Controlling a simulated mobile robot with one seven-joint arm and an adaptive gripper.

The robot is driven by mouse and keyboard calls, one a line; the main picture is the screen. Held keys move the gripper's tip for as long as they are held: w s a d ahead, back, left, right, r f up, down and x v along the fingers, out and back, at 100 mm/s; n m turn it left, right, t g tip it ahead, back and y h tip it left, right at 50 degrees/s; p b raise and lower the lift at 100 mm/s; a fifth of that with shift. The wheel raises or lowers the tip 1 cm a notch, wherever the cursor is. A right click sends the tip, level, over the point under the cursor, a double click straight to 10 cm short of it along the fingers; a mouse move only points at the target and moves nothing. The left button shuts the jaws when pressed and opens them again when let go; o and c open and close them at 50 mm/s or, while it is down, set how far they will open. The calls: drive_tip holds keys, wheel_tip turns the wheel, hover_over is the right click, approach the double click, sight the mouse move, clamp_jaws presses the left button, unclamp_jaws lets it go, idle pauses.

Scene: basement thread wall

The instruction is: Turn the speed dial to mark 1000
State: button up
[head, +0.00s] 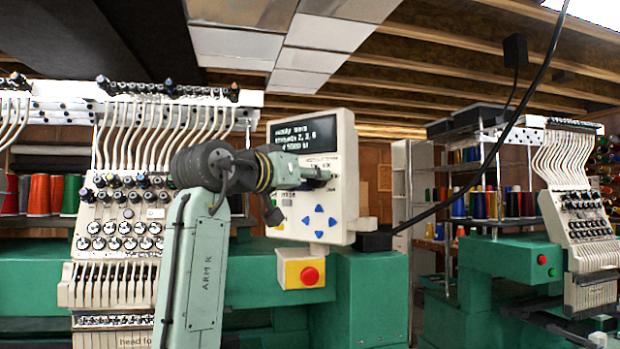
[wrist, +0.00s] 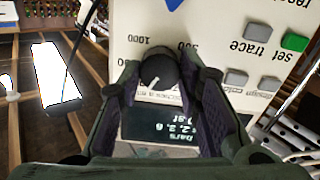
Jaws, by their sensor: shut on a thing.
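The speed dial is a small black knob (wrist: 160,70) on the cream control panel (wrist: 225,55), with a white pointer line. In the wrist view the panel print is upside down, and the pointer slants toward the lower left. The printed mark 1000 (wrist: 133,40) is above and left of the knob; the pointer is not lined up with it. Another number, partly hidden, is up and right. My gripper (wrist: 165,76) is shut on the dial, one finger on each side. In the head view my gripper (head: 318,178) reaches the panel's face and hides the dial.
The panel's display (head: 303,134) is lit above my gripper. Blue arrow buttons (head: 319,222) lie below it, and a red stop button (head: 309,275) on a yellow box is lower. Threaded needle heads (head: 122,225) stand left; a black cable (head: 480,170) runs right of the panel.

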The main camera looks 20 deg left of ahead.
drive_tip(key=c, duration=0.3)
drive_tip(key=shift+m, duration=0.4)
drive_tip(key=shift+d+f+m, duration=0.1)
drive_tip(key=shift+m, duration=5.05)
drive_tip(key=shift+d+f+m, duration=0.1)
drive_tip(key=shift+m, duration=5.05)
